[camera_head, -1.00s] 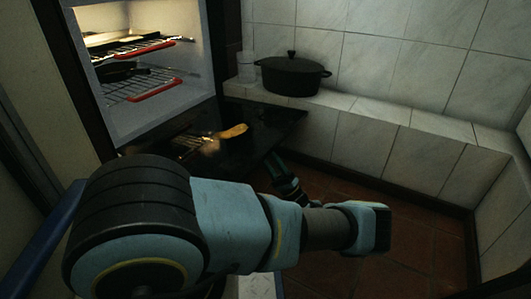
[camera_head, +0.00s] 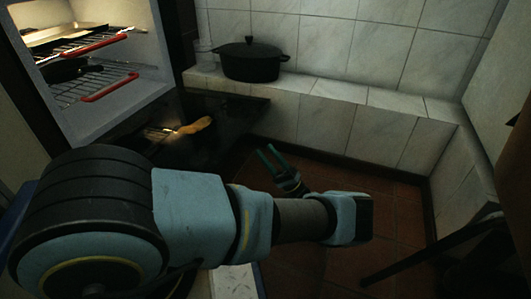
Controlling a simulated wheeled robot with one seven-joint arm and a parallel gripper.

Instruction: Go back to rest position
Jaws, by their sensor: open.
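My gripper (camera_head: 270,155) shows beyond my arm, over the red-brown floor. Its two thin teal fingers are apart and nothing is seen between them. My blue and black arm stretches across the lower part of the view and hides part of the gripper's base. The gripper is apart from the ledge, the oven and the pot.
A black lidded pot (camera_head: 250,62) stands on the tiled ledge (camera_head: 330,88), beside a pale jar (camera_head: 204,55). The lit oven (camera_head: 125,103) at left holds racks with red front bars. Its dark door (camera_head: 225,108) hangs open. A dark bar (camera_head: 415,258) crosses the lower right.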

